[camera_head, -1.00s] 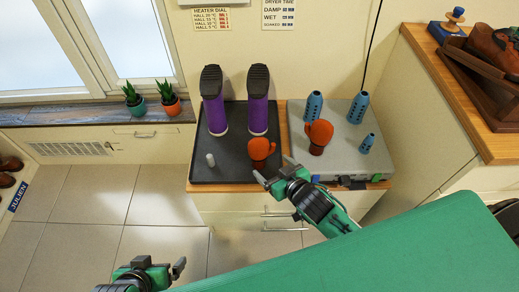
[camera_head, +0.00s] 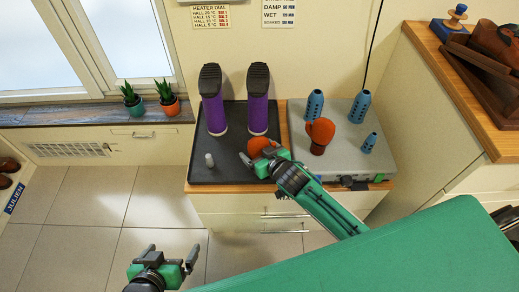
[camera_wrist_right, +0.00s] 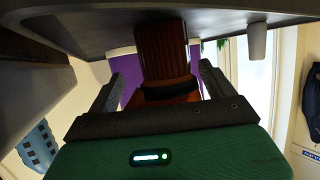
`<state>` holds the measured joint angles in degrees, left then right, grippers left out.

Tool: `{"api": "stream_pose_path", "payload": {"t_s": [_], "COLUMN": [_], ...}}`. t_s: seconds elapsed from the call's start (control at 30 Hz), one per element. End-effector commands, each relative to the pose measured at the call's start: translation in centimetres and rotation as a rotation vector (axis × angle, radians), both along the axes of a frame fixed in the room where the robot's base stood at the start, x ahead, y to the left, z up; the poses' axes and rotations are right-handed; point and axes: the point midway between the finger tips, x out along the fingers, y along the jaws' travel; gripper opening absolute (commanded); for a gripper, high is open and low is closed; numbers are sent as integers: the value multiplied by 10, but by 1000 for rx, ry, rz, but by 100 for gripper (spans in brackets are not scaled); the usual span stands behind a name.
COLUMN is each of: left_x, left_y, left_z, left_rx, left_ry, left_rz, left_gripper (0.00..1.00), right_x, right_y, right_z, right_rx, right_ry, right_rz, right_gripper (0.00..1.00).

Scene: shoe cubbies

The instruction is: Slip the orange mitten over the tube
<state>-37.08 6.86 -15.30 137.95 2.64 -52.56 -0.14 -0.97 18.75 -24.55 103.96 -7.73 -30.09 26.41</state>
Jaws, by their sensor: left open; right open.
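An orange mitten (camera_head: 262,144) stands on the black tray, partly hidden by my right gripper (camera_head: 262,160). That gripper is open, with its fingers on either side of the mitten. In the right wrist view the mitten's dark orange body (camera_wrist_right: 163,52) shows between the open fingers (camera_wrist_right: 167,88); contact cannot be told. A second orange mitten (camera_head: 320,131) stands upright at the grey box's front left; whether a tube is inside is hidden. Three bare blue perforated tubes, back left (camera_head: 314,104), back right (camera_head: 359,107) and front right (camera_head: 369,142), stand there. My left gripper (camera_head: 172,258) is open and empty over the floor.
Two purple boots (camera_head: 214,112) stand at the back of the black tray (camera_head: 210,177). A small pale cylinder (camera_head: 209,160) stands at its left. The grey box (camera_head: 345,164) is right of the tray. A wooden-topped cabinet (camera_head: 455,85) rises at the right.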

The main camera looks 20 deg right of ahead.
Motion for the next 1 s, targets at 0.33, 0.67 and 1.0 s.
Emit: {"api": "stream_pose_path", "payload": {"t_s": [0.33,0.67,1.0], "left_x": [0,0,-3], "left_y": [0,-1,10], "left_z": [0,0,3], "left_rx": [-1,-1,29], "left_ry": [-2,-2,48], "left_rz": [-1,-1,12], "left_gripper": [98,98,98], "right_x": [1,1,1], "right_y": [0,0,0], "right_z": [0,0,18], "right_rx": [0,0,0], "right_ry": [0,0,-2], "right_rz": [0,0,-1], "right_gripper": [62,39,38]}}
